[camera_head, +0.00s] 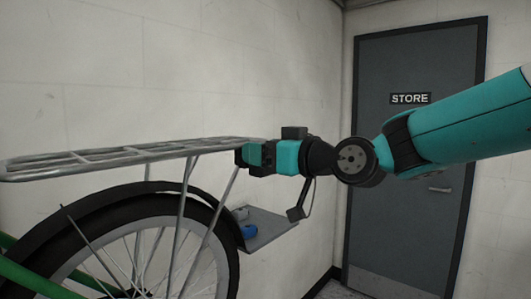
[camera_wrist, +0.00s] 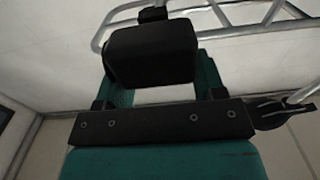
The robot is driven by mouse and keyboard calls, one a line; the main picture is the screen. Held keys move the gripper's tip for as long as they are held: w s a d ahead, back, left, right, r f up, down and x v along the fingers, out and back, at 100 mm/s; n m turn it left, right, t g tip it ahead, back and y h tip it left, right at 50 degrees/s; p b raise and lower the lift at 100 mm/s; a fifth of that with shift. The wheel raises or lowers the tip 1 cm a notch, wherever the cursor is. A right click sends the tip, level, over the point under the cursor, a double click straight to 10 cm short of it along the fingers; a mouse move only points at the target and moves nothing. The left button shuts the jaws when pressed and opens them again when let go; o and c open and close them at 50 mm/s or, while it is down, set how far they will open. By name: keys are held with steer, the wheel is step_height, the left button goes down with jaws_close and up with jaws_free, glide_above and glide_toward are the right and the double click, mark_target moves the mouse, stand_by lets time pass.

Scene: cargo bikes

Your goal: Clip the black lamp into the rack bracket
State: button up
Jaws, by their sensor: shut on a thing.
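The black lamp (camera_wrist: 152,52) is a dark, rounded block held between the teal fingers of my gripper (camera_wrist: 155,75) in the wrist view. In the head view, my gripper (camera_head: 254,156) is at the end of the silver rack (camera_head: 110,154), with only a dark bit of the lamp (camera_head: 239,157) showing. In the wrist view, the rack (camera_wrist: 225,16) lies just beyond the lamp. A small dark piece (camera_wrist: 153,14) at the rack's end bar shows past the lamp; it may be the bracket, and the lamp partly covers it. I cannot tell whether lamp and bracket touch.
Below my gripper, a grey shelf (camera_head: 273,228) holds a blue item (camera_head: 248,231) and a whitish item (camera_head: 239,213). The bike's rear wheel (camera_head: 225,240) and rack stays are close by on the left. A grey STORE door (camera_head: 410,150) stands behind my arm.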

steer(key=shift+x, duration=0.85)
stand_by(0.3)
steer(key=o, duration=1.3)
steer(key=shift+c, duration=0.2)
steer(key=shift+s+d+f, duration=0.1)
steer(key=shift+s+d, duration=0.15)
steer(key=shift+d, duration=0.1)
steer(key=b+v, duration=0.8)
steer(key=v, duration=0.9)
steer(key=s+a+f+m+g+h, duration=0.1)
steer(key=s+f+g+h, duration=0.25)
steer(key=f, duration=0.45)
steer(key=s+f+m+g+h, duration=0.1)
steer(key=s+f+g+h, duration=0.1)
steer(key=s+f, duration=0.45)
steer(key=s+d+f+g+h, duration=0.2)
steer(key=s+f, duration=0.3)
steer(key=f, duration=0.1)
steer(key=s+d+f+m+g+h, duration=0.1)
steer(key=s+d+f+g+h, duration=0.1)
steer(key=s+f, duration=0.3)
steer(key=shift+d+f+g, duration=0.6)
steer(key=shift+f+g, duration=0.05)
steer(key=shift+g, duration=0.1)
